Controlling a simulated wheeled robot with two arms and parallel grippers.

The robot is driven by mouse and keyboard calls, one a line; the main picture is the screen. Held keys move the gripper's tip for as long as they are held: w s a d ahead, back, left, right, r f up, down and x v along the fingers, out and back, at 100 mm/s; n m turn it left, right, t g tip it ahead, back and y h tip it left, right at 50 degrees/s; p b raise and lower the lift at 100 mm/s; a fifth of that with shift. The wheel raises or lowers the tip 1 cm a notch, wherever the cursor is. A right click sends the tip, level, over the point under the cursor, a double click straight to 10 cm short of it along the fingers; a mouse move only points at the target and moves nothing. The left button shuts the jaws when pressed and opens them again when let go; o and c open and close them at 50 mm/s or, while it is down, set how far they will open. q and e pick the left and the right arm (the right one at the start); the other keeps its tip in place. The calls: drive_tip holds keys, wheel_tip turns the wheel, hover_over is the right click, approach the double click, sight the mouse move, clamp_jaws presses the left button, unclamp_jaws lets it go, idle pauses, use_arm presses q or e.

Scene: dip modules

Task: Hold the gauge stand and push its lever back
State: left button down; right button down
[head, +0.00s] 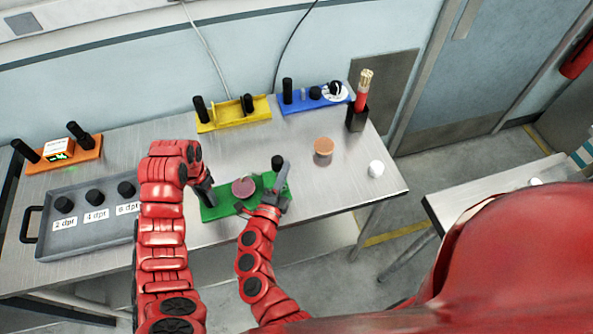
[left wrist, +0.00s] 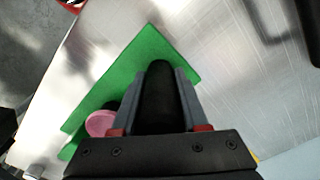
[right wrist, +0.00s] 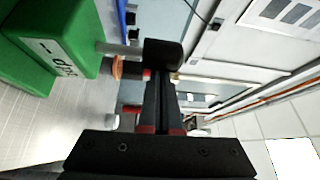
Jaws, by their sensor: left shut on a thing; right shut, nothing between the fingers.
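The green gauge stand (head: 222,210) lies at the front of the table, with a dark pink disc (head: 243,188) on top. The disc also shows in the left wrist view (left wrist: 101,123). My left gripper (head: 207,190) is shut on the stand's black post (left wrist: 160,95), at its left end. The lever, a grey rod (right wrist: 118,49) with a black knob (right wrist: 163,54), sticks out from the labelled green block (right wrist: 50,45). My right gripper (right wrist: 160,80) is shut and empty, its fingertips right by the knob; I cannot tell whether they touch. In the head view the knob (head: 277,161) is beside that gripper.
A grey tray (head: 50,238) with labelled black knobs is at left, an orange module (head: 85,152) behind it. Yellow (head: 233,117) and blue (head: 300,104) modules stand at the back. A copper disc (head: 323,147), white cylinder (head: 376,169) and black holder (head: 357,120) are at right.

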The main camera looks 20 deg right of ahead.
drive_tip(key=s+a, duration=0.2)
drive_tip(key=s, duration=0.7)
drive_tip(key=shift+s, duration=0.15)
use_arm(q)
drive_tip(key=shift+c, duration=1.7)
unclamp_jaws()
